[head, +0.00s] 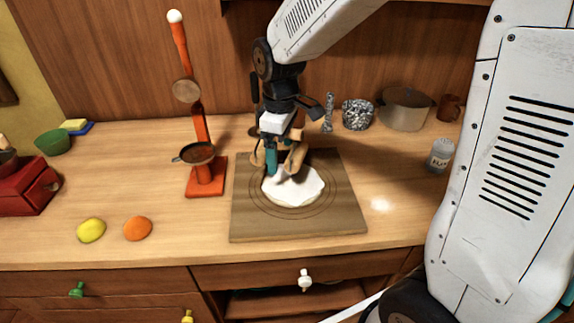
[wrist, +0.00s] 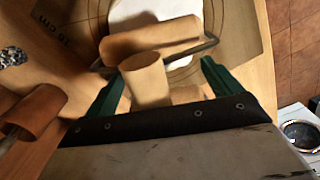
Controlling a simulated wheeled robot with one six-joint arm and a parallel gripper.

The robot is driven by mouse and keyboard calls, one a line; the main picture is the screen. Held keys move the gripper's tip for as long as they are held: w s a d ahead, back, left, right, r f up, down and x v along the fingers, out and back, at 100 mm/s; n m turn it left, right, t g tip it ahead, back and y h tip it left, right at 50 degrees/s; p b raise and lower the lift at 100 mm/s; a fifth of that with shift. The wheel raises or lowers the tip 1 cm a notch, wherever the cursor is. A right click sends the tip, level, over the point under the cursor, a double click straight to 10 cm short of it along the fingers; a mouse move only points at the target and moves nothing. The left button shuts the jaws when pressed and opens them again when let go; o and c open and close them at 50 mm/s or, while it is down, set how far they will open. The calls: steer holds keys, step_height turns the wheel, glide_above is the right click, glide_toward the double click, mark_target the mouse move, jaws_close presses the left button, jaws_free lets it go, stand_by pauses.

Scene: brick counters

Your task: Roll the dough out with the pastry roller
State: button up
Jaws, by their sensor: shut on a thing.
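The white dough (head: 293,187) is a flat, uneven-edged piece on the square board (head: 245,225) marked with rings. It also shows at the top of the wrist view (wrist: 135,10). My gripper (head: 271,160) is above the dough's back edge, pointing down. Its green fingers are shut on the wooden handle of the pastry roller (wrist: 150,39). In the wrist view the roller's barrel lies across the near part of the dough, with a metal frame around it. In the head view the roller (head: 296,155) is partly hidden by my gripper; I cannot tell if it touches the dough.
An orange juicer-like stand (head: 203,175) is left of the board. A lemon (head: 91,230) and an orange (head: 138,228) lie at the front left. A pot (head: 404,110), a metal bowl (head: 358,115) and a shaker (head: 440,154) stand right and behind. The counter right of the board is clear.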

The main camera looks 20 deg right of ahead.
mark_target(281, 180)
steer(key=shift+f, duration=3.2)
steer(key=shift+f, duration=0.25)
steer(key=shift+s+d, duration=0.1)
steer(key=shift+s+d+r, duration=0.1)
steer(key=shift+s+d, duration=0.7)
steer(key=shift+d, duration=0.15)
steer(key=shift+s+d+f, duration=0.2)
steer(key=shift+s+d, duration=0.95)
steer(key=shift+d, duration=0.1)
steer(key=shift+w+a+r, duration=0.15)
steer(key=shift+w+a, duration=1.85)
steer(key=shift+a, duration=0.3)
